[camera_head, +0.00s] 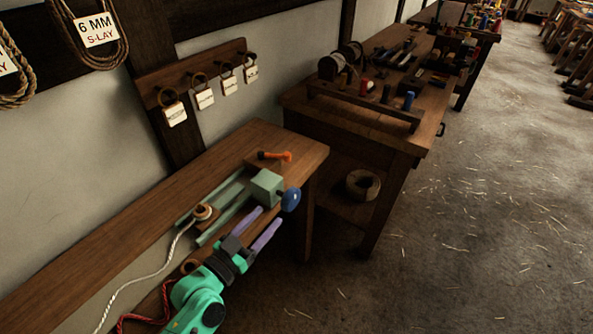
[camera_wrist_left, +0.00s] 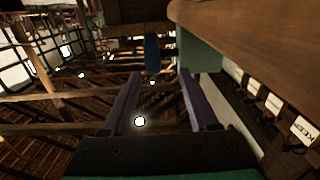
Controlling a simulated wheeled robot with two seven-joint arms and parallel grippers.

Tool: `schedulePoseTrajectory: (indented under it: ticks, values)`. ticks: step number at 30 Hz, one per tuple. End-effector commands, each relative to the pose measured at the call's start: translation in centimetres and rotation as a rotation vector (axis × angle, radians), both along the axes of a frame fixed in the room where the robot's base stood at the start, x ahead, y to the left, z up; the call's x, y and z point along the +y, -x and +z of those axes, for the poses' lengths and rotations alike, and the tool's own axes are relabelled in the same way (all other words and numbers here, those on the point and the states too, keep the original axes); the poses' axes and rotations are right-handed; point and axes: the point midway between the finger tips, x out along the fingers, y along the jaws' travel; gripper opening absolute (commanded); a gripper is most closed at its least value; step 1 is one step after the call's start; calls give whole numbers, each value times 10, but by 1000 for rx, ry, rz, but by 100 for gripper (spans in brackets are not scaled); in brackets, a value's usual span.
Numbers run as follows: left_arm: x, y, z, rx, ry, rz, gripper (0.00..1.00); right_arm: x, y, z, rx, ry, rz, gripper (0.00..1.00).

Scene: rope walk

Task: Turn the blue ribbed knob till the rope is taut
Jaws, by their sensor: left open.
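The blue ribbed knob (camera_head: 291,199) sticks out of the right side of a pale green block (camera_head: 266,187) on the near bench. In the left wrist view the knob (camera_wrist_left: 152,55) shows just past the fingertips, between them and nearer the left finger. My left gripper (camera_head: 271,214) is open and empty, its purple fingers pointing at the knob, apart from it. A white rope (camera_head: 150,273) runs from a small wooden spool (camera_head: 203,212) toward the lower left and bends, looking slack. The green block (camera_wrist_left: 203,52) also shows in the wrist view. My right gripper is out of view.
An orange-handled tool (camera_head: 274,155) lies behind the block on the bench (camera_head: 100,248). A red rope (camera_head: 143,319) lies at the lower left. A second bench (camera_head: 345,134) with tools stands further back.

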Motion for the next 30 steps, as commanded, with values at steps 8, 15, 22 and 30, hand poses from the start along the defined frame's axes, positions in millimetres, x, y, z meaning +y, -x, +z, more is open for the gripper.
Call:
schedulePoseTrajectory:
  ticks: [8,15,22,30]
  values:
    - [-28,-39,3,-1,6,2,60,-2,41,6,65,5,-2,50]
    - [-66,-91,0,0,4,0,60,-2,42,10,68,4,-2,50]
    - [-84,-116,-2,1,0,0,60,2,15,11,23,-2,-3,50]
    - [-85,-117,-3,2,0,0,52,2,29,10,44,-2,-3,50]
